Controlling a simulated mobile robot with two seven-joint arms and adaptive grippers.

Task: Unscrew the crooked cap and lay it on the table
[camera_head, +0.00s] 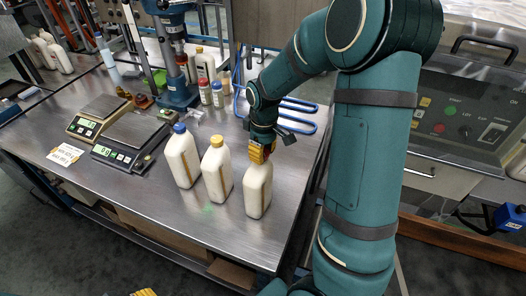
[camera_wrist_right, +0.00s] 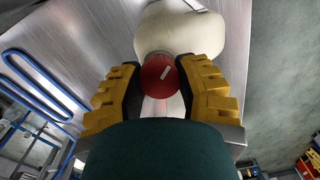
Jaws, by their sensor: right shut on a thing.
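Three white bottles stand upright in a row on the steel table (camera_head: 130,200). The left one has a blue cap (camera_head: 179,128), the middle one a yellow cap (camera_head: 217,141). My right gripper (camera_head: 262,153) is over the right bottle (camera_head: 258,190), with its yellow fingers around the cap. I cannot tell whether the cap sits crooked. A yellow tip of my left gripper (camera_head: 145,292) shows at the bottom edge; its jaws are hidden.
Two scales (camera_head: 130,140) stand at the left of the bottles. A blue press (camera_head: 175,60), small red-capped bottles (camera_head: 205,92) and a blue wire rack (camera_head: 298,115) are behind. The table front left of the bottles is clear. A control panel (camera_head: 460,115) is at the right.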

